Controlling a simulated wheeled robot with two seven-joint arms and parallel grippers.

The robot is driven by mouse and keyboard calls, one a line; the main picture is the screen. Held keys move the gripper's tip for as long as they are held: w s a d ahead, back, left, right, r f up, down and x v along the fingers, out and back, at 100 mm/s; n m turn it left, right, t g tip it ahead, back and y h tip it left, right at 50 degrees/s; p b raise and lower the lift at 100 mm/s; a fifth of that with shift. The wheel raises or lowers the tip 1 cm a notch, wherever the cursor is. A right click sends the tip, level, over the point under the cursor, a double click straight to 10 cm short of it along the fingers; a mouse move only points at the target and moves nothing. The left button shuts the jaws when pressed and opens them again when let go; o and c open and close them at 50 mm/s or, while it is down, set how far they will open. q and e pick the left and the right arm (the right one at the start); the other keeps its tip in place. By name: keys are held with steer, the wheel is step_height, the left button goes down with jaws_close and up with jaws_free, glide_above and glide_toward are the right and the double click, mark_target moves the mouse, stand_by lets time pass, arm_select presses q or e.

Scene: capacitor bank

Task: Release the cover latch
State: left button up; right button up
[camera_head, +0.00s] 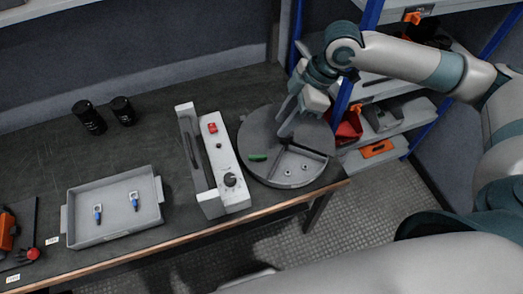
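A round grey unit (258,126) lies at the right end of the table, with a recessed section and a small green part (257,157) on its top. I cannot tell for sure which part is the cover latch. A white box (222,155) with a red switch (212,128) and a black knob (230,179) stands just left of it. My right gripper (283,126) points down over the upper part of the round unit. Its fingers look apart, with nothing seen between them; contact with the unit is unclear. My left gripper is out of view.
A grey tray (80,208) holds two blue-marked parts (134,199). Two black cylinders (89,118) stand at the back left. An orange tool (7,229) lies at the far left. Shelves with bins (384,113) stand close at right, beside my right arm.

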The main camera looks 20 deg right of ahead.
mark_target(259, 156)
steer(key=p+x, duration=0.2)
steer(key=x, duration=1.3)
steer(key=shift+a+f+p, duration=0.2)
steer(key=shift+f+p, duration=0.05)
steer(key=shift+p, duration=0.15)
jaws_close()
